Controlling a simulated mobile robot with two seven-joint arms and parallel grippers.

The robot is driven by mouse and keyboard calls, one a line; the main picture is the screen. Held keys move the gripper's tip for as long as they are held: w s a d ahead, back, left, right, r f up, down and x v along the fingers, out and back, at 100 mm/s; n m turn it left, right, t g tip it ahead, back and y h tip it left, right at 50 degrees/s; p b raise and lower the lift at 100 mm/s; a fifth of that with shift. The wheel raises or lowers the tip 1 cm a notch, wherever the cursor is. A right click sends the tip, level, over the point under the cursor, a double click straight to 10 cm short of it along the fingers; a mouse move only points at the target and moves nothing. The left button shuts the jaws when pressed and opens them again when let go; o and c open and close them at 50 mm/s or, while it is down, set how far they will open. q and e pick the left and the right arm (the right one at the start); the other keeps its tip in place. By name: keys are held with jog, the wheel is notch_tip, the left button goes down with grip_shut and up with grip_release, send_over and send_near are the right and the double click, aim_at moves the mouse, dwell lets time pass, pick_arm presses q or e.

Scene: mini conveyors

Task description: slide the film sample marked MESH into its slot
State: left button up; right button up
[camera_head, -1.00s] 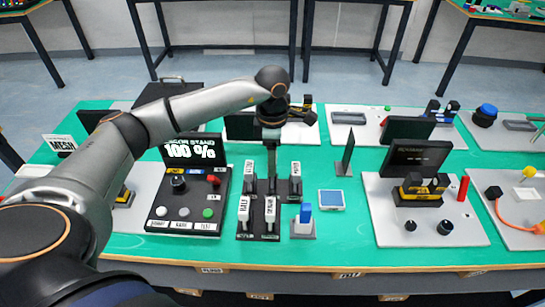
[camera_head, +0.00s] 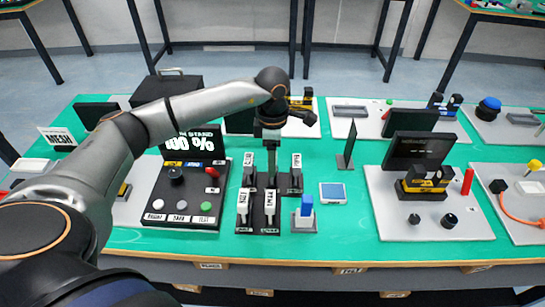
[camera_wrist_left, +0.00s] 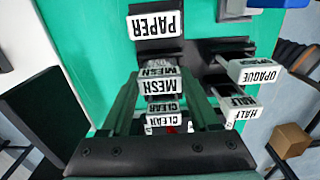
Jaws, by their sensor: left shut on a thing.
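My left gripper (camera_head: 271,174) is over the black sample rack (camera_head: 272,218), low between its labelled holders. In the left wrist view my left gripper (camera_wrist_left: 163,108) is shut on the film sample marked MESH (camera_wrist_left: 158,87), whose white label shows between the fingers. A CLEAR label (camera_wrist_left: 163,122) shows just below it in that view. A PAPER label (camera_wrist_left: 157,25) stands beyond, with OPAQUE (camera_wrist_left: 254,71) and HALF (camera_wrist_left: 238,113) at the right. The film under the MESH label and the slot opening are hidden. My right gripper does not show.
A sign reading MESH (camera_head: 57,138) stands at the far left. A black console with knobs and a 100 % screen (camera_head: 194,146) is left of the rack. A blue block on a grey base (camera_head: 305,224) and a blue tile (camera_head: 333,193) sit close on the right.

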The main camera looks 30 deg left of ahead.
pick_arm(q)
jog(key=shift+f, duration=0.2)
jog(key=o, duration=1.4)
jog(key=shift+o, duration=0.2)
notch_tip(320, 180, up, 13)
jog(key=shift+f+b, duration=0.2)
jog(key=shift+b, duration=0.1)
